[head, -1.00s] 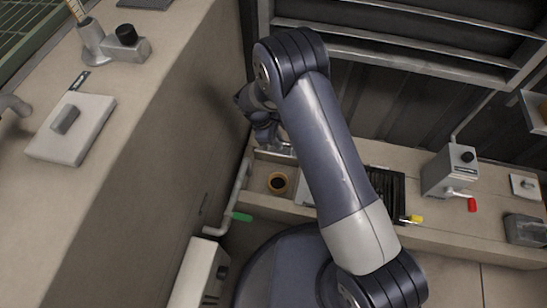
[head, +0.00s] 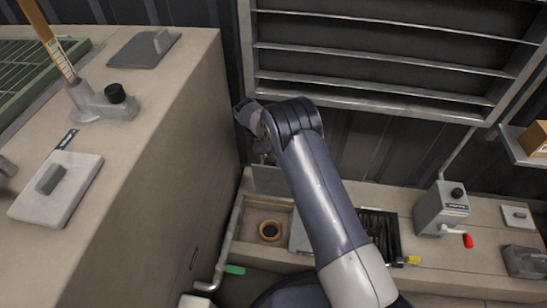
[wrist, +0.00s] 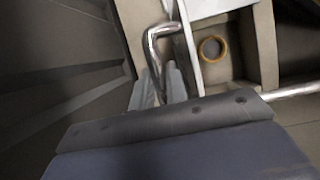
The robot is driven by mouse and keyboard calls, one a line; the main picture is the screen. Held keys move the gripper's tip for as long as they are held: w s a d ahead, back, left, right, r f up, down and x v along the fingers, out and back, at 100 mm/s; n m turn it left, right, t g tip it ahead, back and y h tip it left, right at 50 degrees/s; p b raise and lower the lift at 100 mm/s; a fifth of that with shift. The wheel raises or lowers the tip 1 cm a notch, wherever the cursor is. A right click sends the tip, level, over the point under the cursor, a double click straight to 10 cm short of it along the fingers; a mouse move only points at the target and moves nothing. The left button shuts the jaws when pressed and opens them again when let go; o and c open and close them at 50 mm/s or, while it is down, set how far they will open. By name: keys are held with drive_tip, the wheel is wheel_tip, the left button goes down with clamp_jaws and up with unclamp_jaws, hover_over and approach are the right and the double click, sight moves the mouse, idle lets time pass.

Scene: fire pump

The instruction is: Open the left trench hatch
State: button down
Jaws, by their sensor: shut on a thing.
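The left trench hatch (head: 270,181) shows in the head view as a grey plate tilted up at the back of an open trench bay (head: 246,226). A tan ring (head: 270,230) lies in the bay and also shows in the wrist view (wrist: 212,49). My gripper (wrist: 161,88) is shut on a bent metal handle (wrist: 153,42) in the wrist view, with a pale plate edge (wrist: 190,45) beside it. In the head view my wrist is above the plate and the fingertips are mostly hidden.
A tall concrete block (head: 185,120) stands close on the left. A louvred frame (head: 370,105) hangs behind my arm. A pipe with a green grip (head: 235,269) runs by the bay. A grey box with a red lever (head: 467,240) is on the right.

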drive_tip(key=shift+f, duration=0.15)
drive_tip(key=c, duration=1.4)
unclamp_jaws()
drive_tip(key=shift+p+v, duration=1.15)
drive_tip(key=shift+v, duration=2.7)
drive_tip(key=shift+f, duration=0.1)
drive_tip(key=b+x, duration=0.2)
drive_tip(key=x, duration=0.5)
drive_tip(key=shift+d+f, duration=0.2)
drive_tip(key=shift+f, duration=0.15)
drive_tip(key=shift+s+a+r, duration=0.1)
drive_tip(key=shift+s+r, duration=0.1)
drive_tip(key=shift+r, duration=0.1)
drive_tip(key=shift+s, duration=0.15)
